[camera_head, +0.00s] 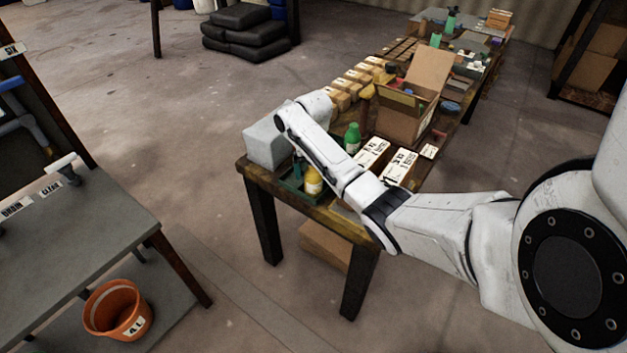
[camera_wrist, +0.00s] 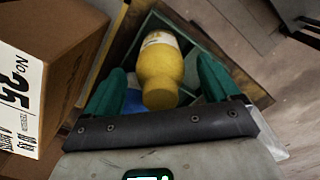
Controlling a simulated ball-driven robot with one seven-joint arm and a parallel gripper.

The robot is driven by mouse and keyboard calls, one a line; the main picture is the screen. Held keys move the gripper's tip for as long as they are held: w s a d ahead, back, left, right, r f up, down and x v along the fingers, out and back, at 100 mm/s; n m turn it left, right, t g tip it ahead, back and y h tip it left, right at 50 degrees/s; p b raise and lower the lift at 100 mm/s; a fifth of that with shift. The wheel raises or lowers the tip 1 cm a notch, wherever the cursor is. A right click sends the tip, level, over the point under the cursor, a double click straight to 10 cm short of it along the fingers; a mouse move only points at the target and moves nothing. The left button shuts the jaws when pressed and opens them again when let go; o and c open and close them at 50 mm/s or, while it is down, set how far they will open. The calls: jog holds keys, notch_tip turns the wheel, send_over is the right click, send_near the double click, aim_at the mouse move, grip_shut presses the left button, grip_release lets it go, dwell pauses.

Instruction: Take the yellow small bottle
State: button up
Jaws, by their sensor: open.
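The yellow small bottle (camera_head: 313,181) stands at the near end of the long wooden table, in a dark green tray (camera_head: 290,186). In the wrist view the bottle (camera_wrist: 160,72) lies between the two teal fingers of my gripper (camera_wrist: 162,68). The fingers are apart, one on each side of the bottle, and a gap shows at the right finger. I cannot tell whether the left finger touches it. In the head view my arm partly hides the gripper and the tray.
A green bottle (camera_head: 352,138) and white-labelled boxes (camera_head: 400,166) stand close to the yellow bottle. A labelled cardboard box (camera_wrist: 35,75) is close on the left in the wrist view. A blue item (camera_wrist: 134,101) shows beside the left finger. A grey block (camera_head: 264,143) sits at the table corner.

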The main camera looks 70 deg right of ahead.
jog(key=shift+c, duration=0.3)
jog(key=c, duration=1.3)
